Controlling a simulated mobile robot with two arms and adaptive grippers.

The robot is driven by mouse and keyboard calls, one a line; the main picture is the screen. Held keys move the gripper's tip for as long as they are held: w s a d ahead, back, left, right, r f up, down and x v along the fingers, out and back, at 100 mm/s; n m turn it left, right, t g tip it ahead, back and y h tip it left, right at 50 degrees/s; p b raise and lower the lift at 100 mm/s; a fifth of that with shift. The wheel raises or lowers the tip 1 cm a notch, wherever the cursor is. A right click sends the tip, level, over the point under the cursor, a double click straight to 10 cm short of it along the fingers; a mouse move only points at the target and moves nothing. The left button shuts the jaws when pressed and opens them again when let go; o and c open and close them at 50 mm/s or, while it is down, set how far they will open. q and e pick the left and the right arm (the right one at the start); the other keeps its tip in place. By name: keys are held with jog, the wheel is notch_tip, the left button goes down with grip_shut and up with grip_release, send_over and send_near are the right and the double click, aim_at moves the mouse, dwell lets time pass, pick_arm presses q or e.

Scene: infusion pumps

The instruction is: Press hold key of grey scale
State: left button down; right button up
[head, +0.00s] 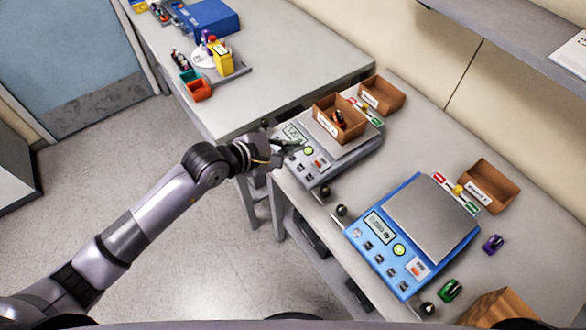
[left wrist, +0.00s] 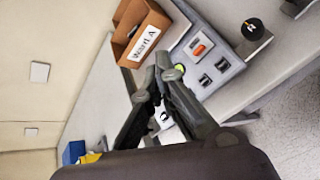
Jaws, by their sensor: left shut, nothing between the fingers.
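The grey scale (head: 352,152) stands on the bench with a brown box (head: 352,122) on its pan, holding a small dark and orange item. Its front panel has a display (head: 293,133), a yellow-green round key (head: 309,151), an orange and white key and several dark keys. The key labels are too small to read. My left gripper (head: 296,143) is shut and empty at the panel's display end. In the left wrist view, the fingertips (left wrist: 168,74) hover close to the yellow-green key (left wrist: 180,68), partly covering the panel; contact cannot be told. The box label reads "Ward A" (left wrist: 144,43).
A blue scale (head: 402,262) with an empty pan stands nearer on the same bench. Small brown boxes (head: 488,187) and dark, purple and green items lie around it. Another table (head: 290,65) at the back holds a blue case and coloured containers.

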pick_arm(q)
jog(key=b, duration=0.6)
send_over(298, 173)
notch_tip(298, 173, down, 8)
jog(key=shift+s+a+r, duration=0.1)
jog(key=shift+a+r, duration=0.05)
jog(key=shift+r, duration=0.1)
jog(key=shift+d+f+b, duration=0.2)
jog(key=shift+f+b, duration=0.15)
jog(key=shift+f, duration=0.15)
pick_arm(e)
notch_tip(298, 173, down, 7)
jog(key=shift+a+r, duration=0.15)
jog(key=shift+a, duration=0.25)
jog(key=shift+w+a, duration=0.1)
jog(key=shift+a, duration=0.1)
pick_arm(q)
jog(key=shift+f+b, duration=0.4)
pick_arm(e)
jog(key=shift+f, duration=0.45)
